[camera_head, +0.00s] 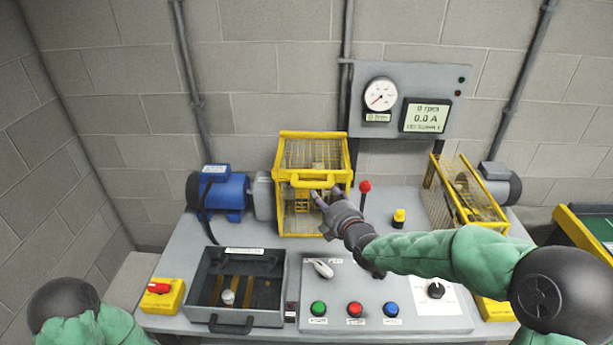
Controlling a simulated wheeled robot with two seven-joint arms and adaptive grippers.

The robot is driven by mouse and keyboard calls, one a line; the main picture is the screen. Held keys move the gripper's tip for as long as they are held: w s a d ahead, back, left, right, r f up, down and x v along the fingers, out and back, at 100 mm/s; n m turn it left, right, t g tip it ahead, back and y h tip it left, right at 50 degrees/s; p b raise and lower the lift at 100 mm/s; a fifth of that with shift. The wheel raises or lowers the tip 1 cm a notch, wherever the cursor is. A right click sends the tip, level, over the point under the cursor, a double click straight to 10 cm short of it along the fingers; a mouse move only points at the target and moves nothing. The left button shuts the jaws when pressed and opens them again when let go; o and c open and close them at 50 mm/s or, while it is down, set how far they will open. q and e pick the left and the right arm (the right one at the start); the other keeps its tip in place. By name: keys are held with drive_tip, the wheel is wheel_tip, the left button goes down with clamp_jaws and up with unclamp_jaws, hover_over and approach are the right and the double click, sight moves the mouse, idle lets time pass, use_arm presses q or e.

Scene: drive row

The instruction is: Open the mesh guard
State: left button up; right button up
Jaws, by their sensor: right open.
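The mesh guard (312,153) is a yellow-framed wire cage in the middle of the bench, with a yellow handle (312,181) across its upper front edge. It looks closed, and yellow parts show through the mesh. My right gripper (325,197) is open at the front right of the guard, just below the handle. Its fingers point up and left toward the guard; I cannot tell whether they touch it. My left arm shows only as a shoulder and green sleeve at the lower left; its gripper is out of view.
A blue motor (222,192) stands left of the guard. A red-knobbed lever (365,187) stands close to its right. A dark tray (236,280) and a button panel (352,300) lie in front. A second yellow mesh guard (458,190) is at the right. A gauge panel (410,95) is behind.

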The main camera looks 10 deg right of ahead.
sight(313, 184)
drive_tip(key=shift+b+x, duration=0.7)
drive_tip(key=shift+x, duration=4.4)
drive_tip(key=shift+c, duration=0.3)
clamp_jaws()
